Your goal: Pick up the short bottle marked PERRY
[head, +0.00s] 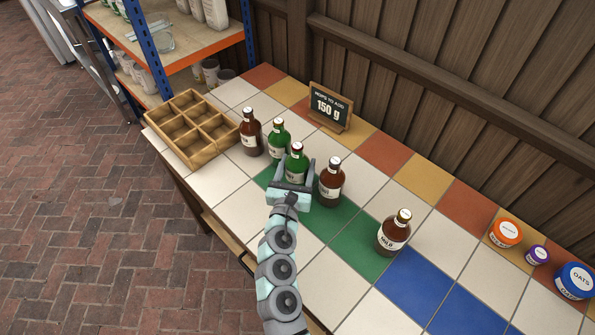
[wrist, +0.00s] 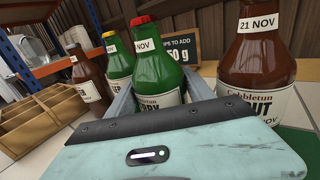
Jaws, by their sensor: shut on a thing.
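The green bottle (head: 297,158) with a red cap stands upright on the tiled table, in a row with other bottles. In the wrist view this green bottle (wrist: 155,62) has a tag ending in NOV and a "Cobbletun" label whose visible letters look like the end of PERRY; its lower part is hidden. My gripper (head: 296,173) is shut on it, one finger on each side of its body. I cannot tell whether its base is off the table.
A green bottle with a yellow cap (head: 278,138) and a brown bottle (head: 251,137) stand behind left. A brown bottle (head: 330,183) is close on the right, and another (head: 394,233) farther right. A wooden crate (head: 180,151) and a 150 g sign (head: 328,108) are near.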

